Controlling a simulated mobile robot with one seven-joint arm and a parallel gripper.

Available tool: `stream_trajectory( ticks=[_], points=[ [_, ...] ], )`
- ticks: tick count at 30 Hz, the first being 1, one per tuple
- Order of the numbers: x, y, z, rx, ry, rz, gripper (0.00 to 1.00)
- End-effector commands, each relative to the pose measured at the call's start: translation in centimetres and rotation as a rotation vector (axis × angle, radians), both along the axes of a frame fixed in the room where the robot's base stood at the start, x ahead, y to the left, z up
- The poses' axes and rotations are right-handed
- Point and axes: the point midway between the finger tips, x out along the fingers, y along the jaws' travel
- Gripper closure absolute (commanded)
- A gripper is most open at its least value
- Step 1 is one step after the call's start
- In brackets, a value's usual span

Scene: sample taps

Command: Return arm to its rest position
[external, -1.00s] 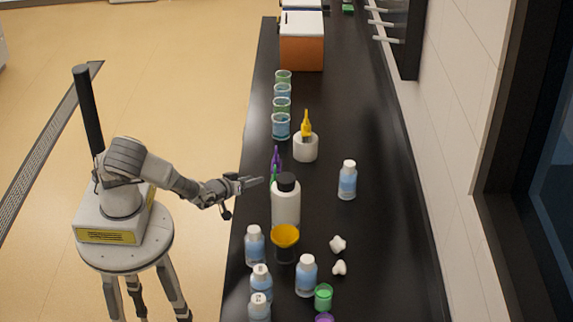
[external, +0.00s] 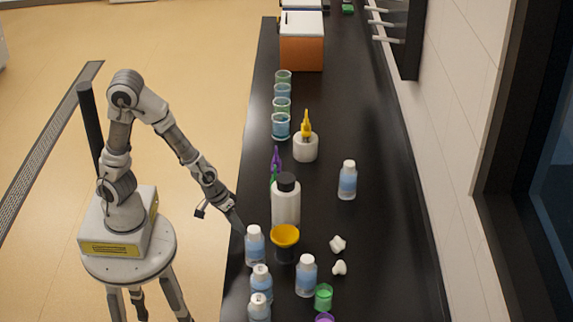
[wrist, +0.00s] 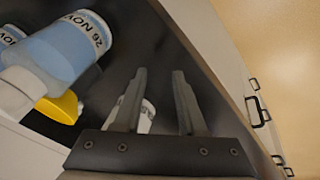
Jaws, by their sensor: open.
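My gripper (external: 236,222) points down at the left edge of the black counter, close to a white-capped bottle of blue liquid (external: 255,247). In the wrist view my gripper (wrist: 157,75) has its two fingers apart. Part of a white object (wrist: 146,112) shows beyond and between the fingers; I cannot tell that they touch it. My arm is raised at the elbow, then slopes down to the right.
The black counter (external: 352,120) holds a large white bottle with a black cap (external: 286,203), a yellow funnel-like piece (external: 285,235), several blue bottles, and a row of beakers (external: 282,108) farther back. An orange box (external: 302,50) stands at the back. The floor left of the counter is open.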

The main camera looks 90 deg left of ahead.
Motion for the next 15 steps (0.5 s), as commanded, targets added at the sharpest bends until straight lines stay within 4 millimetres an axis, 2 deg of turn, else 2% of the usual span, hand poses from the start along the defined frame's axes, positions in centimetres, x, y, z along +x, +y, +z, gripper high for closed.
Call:
stream_trajectory(
  ticks=[5, 10, 15],
  points=[
    [-0.7, -2.1, 2.5, -0.091, -0.019, -0.188, 0.60],
    [0.3, -4.1, 7.2, -0.069, -0.155, -0.381, 0.60],
    [-0.4, -5.2, 12.3, 0.021, -0.289, -0.552, 0.60]
  ],
)
